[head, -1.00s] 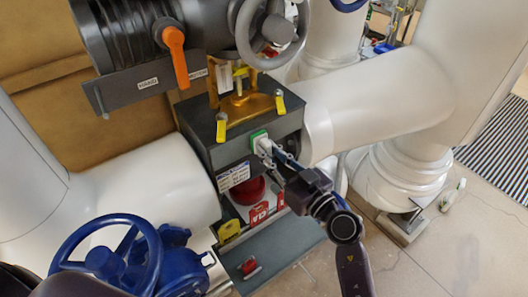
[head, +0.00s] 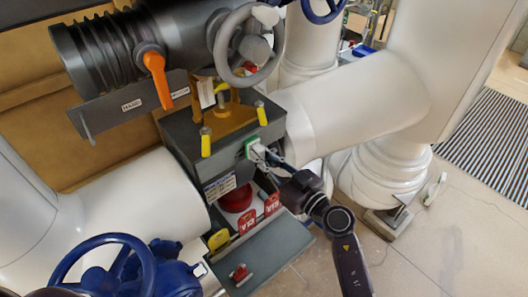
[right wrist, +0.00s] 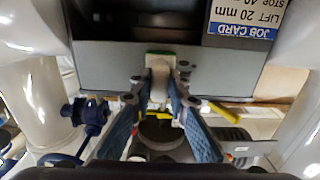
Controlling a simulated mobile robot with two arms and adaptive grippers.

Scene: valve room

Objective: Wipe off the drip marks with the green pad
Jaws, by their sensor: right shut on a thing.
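The green pad (head: 250,147) has a white grip block (head: 258,153) and is at the front face of the dark grey box (head: 185,150), near its right end. My right gripper (head: 267,158) is shut on the white block. In the right wrist view, the block (right wrist: 159,72) sits between the two fingertips (right wrist: 158,88), with a green strip of the pad (right wrist: 160,53) behind it, seemingly against the grey face. I cannot make out any drip marks; the pad and fingers cover part of the face. My left gripper is not in view.
Yellow-handled clamps (head: 206,142) stand on the box. A grey handwheel (head: 222,45) hangs above. Red tags (head: 247,221) and a grey shelf (head: 262,258) are below. A blue valve wheel (head: 62,262) stands lower left.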

